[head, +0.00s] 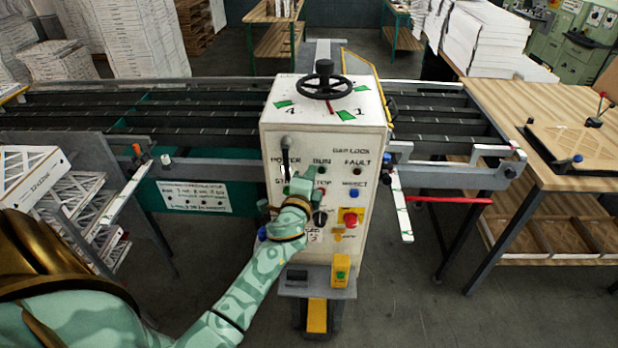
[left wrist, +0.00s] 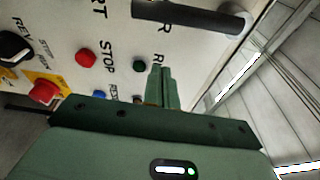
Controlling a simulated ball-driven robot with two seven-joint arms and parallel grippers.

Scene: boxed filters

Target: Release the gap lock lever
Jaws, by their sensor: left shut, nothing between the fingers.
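The gap lock lever appears to be the dark grey bar (head: 286,155) on the upper left of the white control box front (head: 350,225); the words GAP LOCK are printed to its right. In the left wrist view a dark round bar (left wrist: 190,15) crosses the top, apart from the fingers. My left gripper (head: 303,180) is in front of the panel, just right of and below the bar's lower end. Its green fingers (left wrist: 160,85) are together and empty, pointing at the panel. Whether they touch the panel is unclear. My right gripper is out of view.
A black handwheel (head: 325,84) tops the box. A red emergency button (head: 350,218) on yellow and a black knob (head: 320,217) sit below. A conveyor (head: 200,115) runs behind. A wooden table (head: 490,100) stands right, a rack of boxed filters (head: 30,175) left.

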